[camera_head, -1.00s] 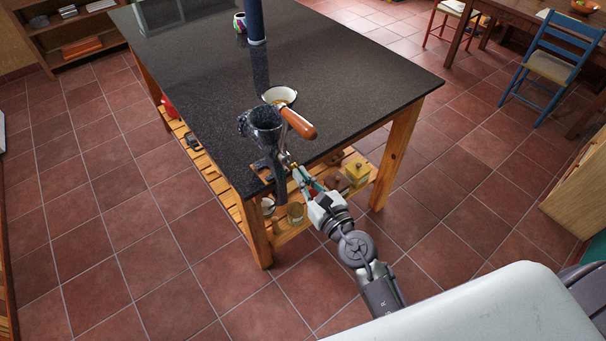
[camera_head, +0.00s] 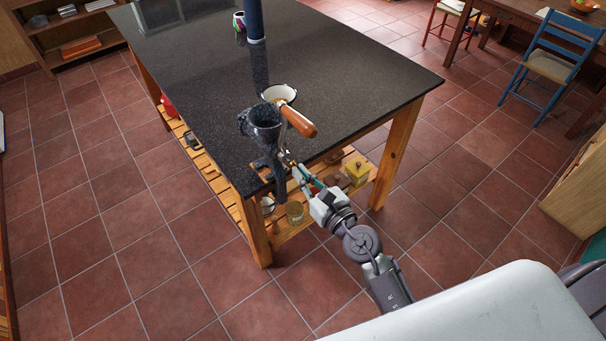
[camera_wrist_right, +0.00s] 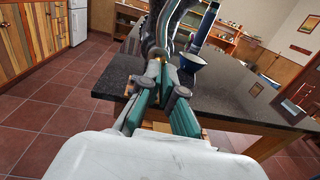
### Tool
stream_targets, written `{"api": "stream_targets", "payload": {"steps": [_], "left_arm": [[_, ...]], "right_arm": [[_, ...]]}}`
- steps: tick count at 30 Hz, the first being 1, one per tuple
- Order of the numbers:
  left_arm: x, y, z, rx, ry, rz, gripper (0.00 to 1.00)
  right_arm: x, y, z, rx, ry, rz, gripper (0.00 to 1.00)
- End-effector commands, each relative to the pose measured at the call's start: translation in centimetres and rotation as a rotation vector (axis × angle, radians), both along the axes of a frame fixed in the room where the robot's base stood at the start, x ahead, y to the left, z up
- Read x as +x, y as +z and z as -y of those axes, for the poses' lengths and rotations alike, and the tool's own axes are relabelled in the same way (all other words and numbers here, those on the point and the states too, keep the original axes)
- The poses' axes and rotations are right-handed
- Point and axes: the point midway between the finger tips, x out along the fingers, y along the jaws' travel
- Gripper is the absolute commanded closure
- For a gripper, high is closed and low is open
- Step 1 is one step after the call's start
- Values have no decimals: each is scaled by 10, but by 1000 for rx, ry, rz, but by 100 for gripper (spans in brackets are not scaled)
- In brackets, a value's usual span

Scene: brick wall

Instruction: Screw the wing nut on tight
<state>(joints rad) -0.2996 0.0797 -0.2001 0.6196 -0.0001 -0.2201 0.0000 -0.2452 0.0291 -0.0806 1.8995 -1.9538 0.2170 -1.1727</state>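A dark metal hand mill (camera_head: 265,128) with a hopper is clamped at the near corner of the black table. In the right wrist view the teal fingers (camera_wrist_right: 160,78) reach up to the mill body (camera_wrist_right: 158,32). A small brass-coloured spot shows at the tips; I cannot make out the wing nut's shape or whether the fingers grip it. My left gripper is out of view.
The black table top (camera_head: 345,80) is mostly clear. A white bowl (camera_head: 279,94) stands just behind the mill, and a dark blue column (camera_head: 255,22) further back. The slatted lower shelf holds a jar (camera_head: 295,212) and a yellow box (camera_head: 357,172). The tiled floor around is open.

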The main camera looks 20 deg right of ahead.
Motion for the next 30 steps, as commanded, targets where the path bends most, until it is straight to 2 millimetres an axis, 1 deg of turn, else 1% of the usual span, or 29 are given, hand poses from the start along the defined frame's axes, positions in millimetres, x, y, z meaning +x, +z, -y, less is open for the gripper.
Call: {"api": "stream_targets", "payload": {"steps": [9,30], "left_arm": [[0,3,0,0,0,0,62],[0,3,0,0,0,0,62]], "right_arm": [[7,0,-2,0,6,0,100],[8,0,-2,0,15,-1,100]]}}
